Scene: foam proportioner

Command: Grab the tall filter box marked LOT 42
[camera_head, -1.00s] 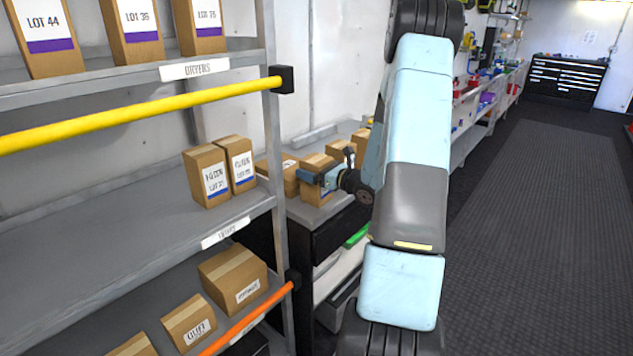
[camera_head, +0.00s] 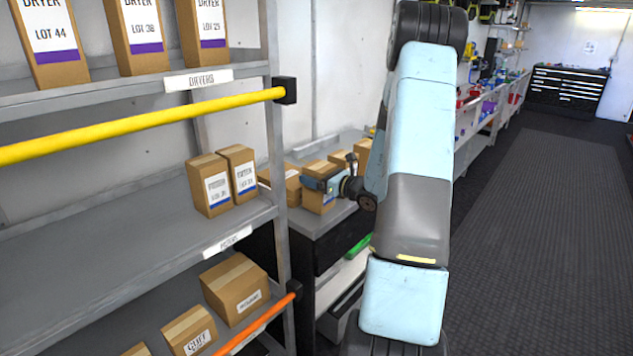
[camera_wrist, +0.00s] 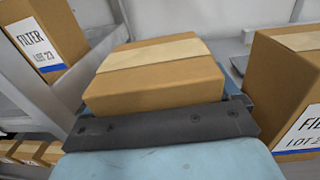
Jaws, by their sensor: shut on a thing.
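My gripper (camera_head: 325,184) is shut on a brown box (camera_head: 313,170) at the grey counter behind the shelf rack. In the wrist view the held box (camera_wrist: 155,72) has a pale tape strip on top and sits between the blue jaws, against the dark palm bar. Its front label is hidden there; in the head view a white label with a blue stripe partly shows, but its lot number cannot be read. I see no LOT 42 marking. A box marked FILTER LOT 23 (camera_wrist: 45,42) stands at left in the wrist view. Another FILTER box (camera_wrist: 285,85) stands at right, its number cut off.
Two blue-striped boxes stand on the middle shelf (camera_head: 120,225), left of my gripper. DRYER boxes (camera_head: 48,40) stand above. A yellow bar (camera_head: 140,124) and an orange bar (camera_head: 265,322) cross the rack front. More boxes (camera_head: 363,152) stand on the counter. The right floor is clear.

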